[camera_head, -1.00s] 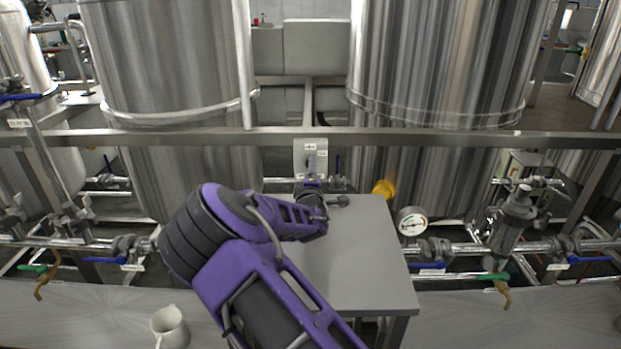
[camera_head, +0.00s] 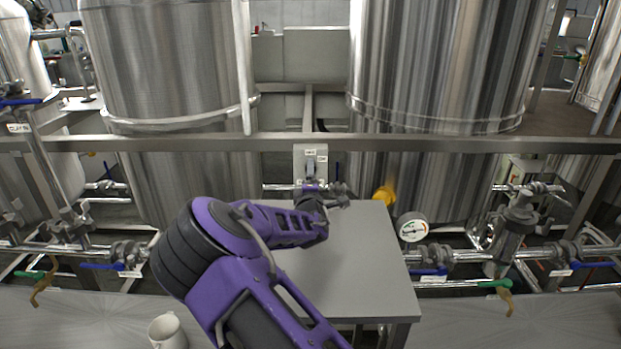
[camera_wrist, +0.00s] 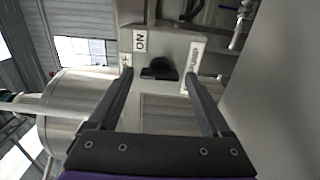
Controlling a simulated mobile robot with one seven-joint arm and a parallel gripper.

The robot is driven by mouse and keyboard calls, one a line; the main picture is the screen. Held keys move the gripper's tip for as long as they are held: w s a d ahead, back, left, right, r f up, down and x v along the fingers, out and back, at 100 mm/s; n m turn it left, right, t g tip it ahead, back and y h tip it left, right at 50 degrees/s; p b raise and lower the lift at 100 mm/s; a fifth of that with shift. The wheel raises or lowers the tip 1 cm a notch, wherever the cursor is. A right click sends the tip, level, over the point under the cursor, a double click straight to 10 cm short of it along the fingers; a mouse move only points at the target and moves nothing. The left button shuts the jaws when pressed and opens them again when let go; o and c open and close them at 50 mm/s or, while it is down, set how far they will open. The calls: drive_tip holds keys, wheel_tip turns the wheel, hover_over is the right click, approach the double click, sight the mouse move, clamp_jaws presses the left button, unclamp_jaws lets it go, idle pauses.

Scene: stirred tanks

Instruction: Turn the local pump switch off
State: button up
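The pump switch box (camera_head: 299,160) is a light grey plate on the frame rail between the two big tanks. Its dark knob (camera_wrist: 158,70) shows in the wrist view, with an "ON" label (camera_wrist: 140,41) beside it, a second label partly hidden by the left finger, and a "PUMP" label (camera_wrist: 195,54) at right. My gripper (camera_wrist: 158,76) is open and empty, its fingers spread to either side of the knob in the picture. I cannot tell whether they touch it. In the head view my gripper (camera_head: 314,190) is small and just below the box.
A grey table (camera_head: 365,270) stands below my forearm. A pressure gauge (camera_head: 412,227), a yellow part (camera_head: 384,195) and pipes with valves lie to the right. A white mug (camera_head: 168,332) stands at the front left. The steel rail (camera_head: 430,145) crosses above the box.

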drive_tip(key=shift+o, duration=0.4)
drive_tip(key=s+p, duration=0.1)
drive_tip(key=s, duration=1.6)
drive_tip(key=shift+s, duration=0.2)
drive_tip(key=shift+r, duration=0.1)
